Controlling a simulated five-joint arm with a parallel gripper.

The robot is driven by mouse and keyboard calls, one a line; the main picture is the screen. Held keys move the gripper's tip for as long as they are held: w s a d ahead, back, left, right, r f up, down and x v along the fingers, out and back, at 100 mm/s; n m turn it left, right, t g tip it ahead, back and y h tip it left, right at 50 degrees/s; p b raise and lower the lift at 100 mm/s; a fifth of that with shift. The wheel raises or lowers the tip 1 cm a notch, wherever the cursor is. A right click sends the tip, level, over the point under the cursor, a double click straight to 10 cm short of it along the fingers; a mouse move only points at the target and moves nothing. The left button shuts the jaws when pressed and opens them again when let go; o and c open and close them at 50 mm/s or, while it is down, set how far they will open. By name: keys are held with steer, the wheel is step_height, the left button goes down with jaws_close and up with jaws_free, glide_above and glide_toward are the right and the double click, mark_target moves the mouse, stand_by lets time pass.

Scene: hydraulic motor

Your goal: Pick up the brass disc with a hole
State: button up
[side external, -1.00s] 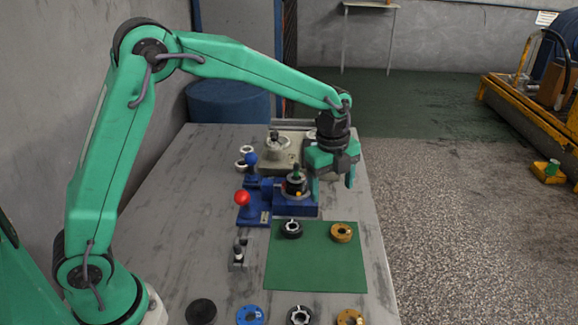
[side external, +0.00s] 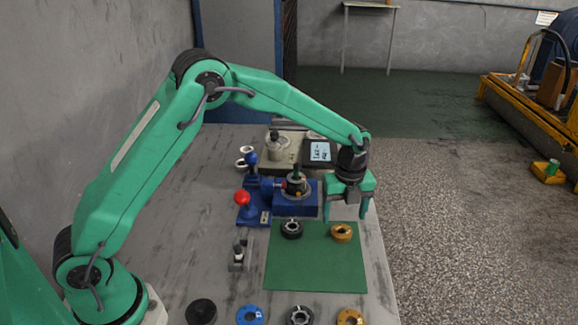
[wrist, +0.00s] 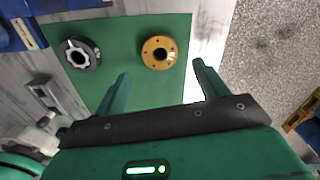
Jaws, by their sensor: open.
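A brass disc with a hole (side external: 342,233) lies flat on the green mat (side external: 315,270), near the mat's far right corner. It also shows in the wrist view (wrist: 159,52), with small holes around its central hole. A second brass disc (side external: 349,317) lies at the table's near edge, cut off by the frame. My gripper (side external: 346,214) is open and empty, pointing down above the far edge of the mat, close to the first disc. In the wrist view the disc appears between and beyond the two green fingers (wrist: 160,88), apart from them.
A black ring (side external: 291,229) lies on the mat left of the brass disc. A blue fixture (side external: 297,203) with a red-knobbed lever (side external: 242,197) stands behind the mat. Blue, silver-black and black discs line the near edge. The mat's middle is clear.

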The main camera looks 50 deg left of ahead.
mark_target(343, 226)
steer(key=shift+f, duration=0.2)
steer(key=shift+f, duration=2.5)
steer(key=shift+c, duration=0.4)
steer(key=shift+r, duration=0.1)
steer(key=c, duration=1.1)
steer(key=shift+c, duration=0.2)
steer(key=shift+r, duration=0.9)
step_height(343, 226, up, 2)
steer(key=shift+r, duration=0.25)
steer(key=s+d+r, duration=0.6)
steer(key=s+d, duration=0.2)
steer(key=shift+d+r, duration=0.25)
steer(key=shift+r, duration=0.1)
